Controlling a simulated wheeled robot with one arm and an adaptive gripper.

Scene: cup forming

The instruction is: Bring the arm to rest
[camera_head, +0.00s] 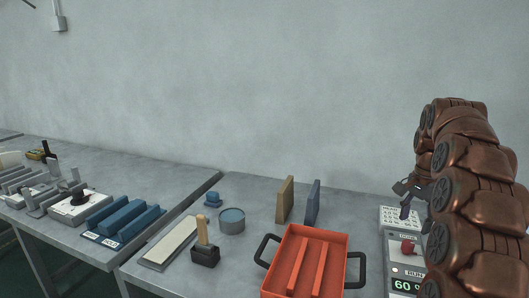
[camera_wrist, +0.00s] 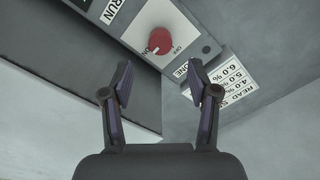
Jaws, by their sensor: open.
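My gripper (camera_head: 408,200) is at the right of the head view, at the end of my copper-coloured arm, over the table near the control box. In the wrist view my gripper (camera_wrist: 166,85) is open, with two dark fingers apart and nothing between them. Beyond the fingertips is the control box (camera_wrist: 201,47) with a red knob (camera_wrist: 160,41) and a RUN label. The knob also shows in the head view (camera_head: 407,247). The fingers appear apart from the knob. My arm covers part of the box's right side in the head view.
A red tray (camera_head: 341,245) with black handles stands left of the box. A white printed card (camera_head: 401,217) lies behind the box.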

